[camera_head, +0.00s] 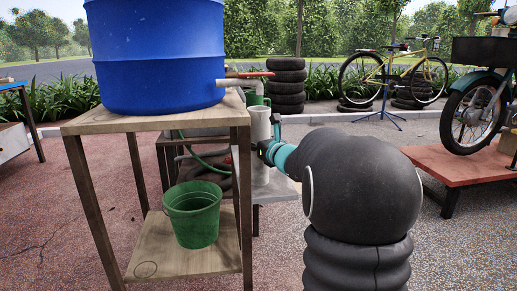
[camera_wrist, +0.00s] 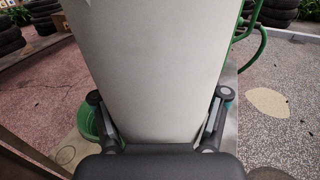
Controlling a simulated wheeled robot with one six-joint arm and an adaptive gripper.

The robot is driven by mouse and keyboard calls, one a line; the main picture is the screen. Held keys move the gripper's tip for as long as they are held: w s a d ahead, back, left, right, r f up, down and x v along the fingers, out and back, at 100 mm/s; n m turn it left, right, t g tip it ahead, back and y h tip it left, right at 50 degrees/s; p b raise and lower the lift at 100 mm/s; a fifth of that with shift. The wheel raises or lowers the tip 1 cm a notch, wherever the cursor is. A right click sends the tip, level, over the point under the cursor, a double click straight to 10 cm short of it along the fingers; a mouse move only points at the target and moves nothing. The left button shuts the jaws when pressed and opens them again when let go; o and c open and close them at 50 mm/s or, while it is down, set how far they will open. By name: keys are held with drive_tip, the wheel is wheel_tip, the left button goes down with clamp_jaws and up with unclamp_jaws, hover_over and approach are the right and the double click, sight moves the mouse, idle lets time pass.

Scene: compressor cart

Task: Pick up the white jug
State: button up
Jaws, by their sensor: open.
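In the wrist view the pale body (camera_wrist: 160,65) fills the middle, very close to the camera. My gripper (camera_wrist: 162,112) is open, with one finger on each side of the pale body. Whether the fingers touch it I cannot tell. In the head view my gripper (camera_head: 268,151) is at the jug's right side, partly hidden by my dark arm. The jug's lower part is partly hidden there.
A blue barrel (camera_head: 155,55) with a grey spout and red handle stands on the wooden stand (camera_head: 150,122). A green bucket (camera_head: 193,218) is on its lower shelf. A green hose (camera_head: 200,160) lies behind. Tyres, a bicycle and a motorbike on a red platform (camera_head: 460,163) are farther off.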

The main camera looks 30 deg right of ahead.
drive_tip(key=c, duration=1.3)
drive_tip(key=shift+r, duration=0.1)
clamp_jaws()
drive_tip(key=shift+r, duration=0.25)
drive_tip(key=shift+r, duration=0.55)
drive_tip(key=s+d+p, duration=0.1)
drive_tip(key=s+d, duration=0.1)
drive_tip(key=s, duration=1.5)
drive_tip(key=shift+s, duration=0.45)
